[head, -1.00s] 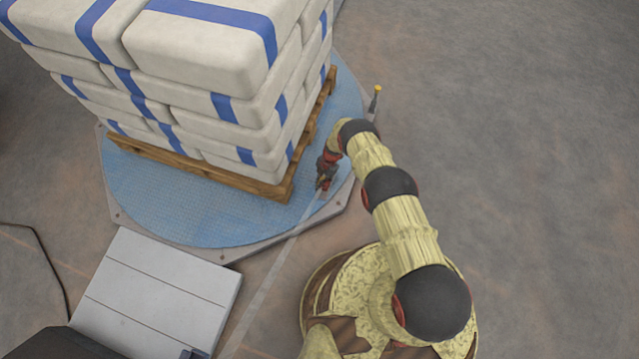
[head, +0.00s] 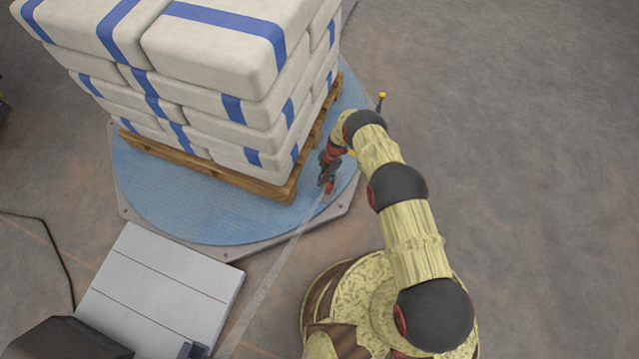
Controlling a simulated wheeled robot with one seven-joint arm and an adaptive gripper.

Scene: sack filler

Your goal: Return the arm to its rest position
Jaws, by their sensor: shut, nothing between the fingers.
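My arm, with yellowish sleeves and dark joints, reaches from the lower right of the head view up toward the turntable. My gripper (head: 327,186) is small in the view, red and dark, and points down over the right edge of the blue turntable. It is shut and empty. It is apart from the stacked sacks, to the right of the pallet's near corner. Its fingertips are too small to see in detail.
White sacks with blue bands (head: 215,50) are stacked on a wooden pallet (head: 240,183) on the round blue turntable (head: 170,200). A pale ramp (head: 160,290) lies lower left. The floor at right (head: 540,180) is clear.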

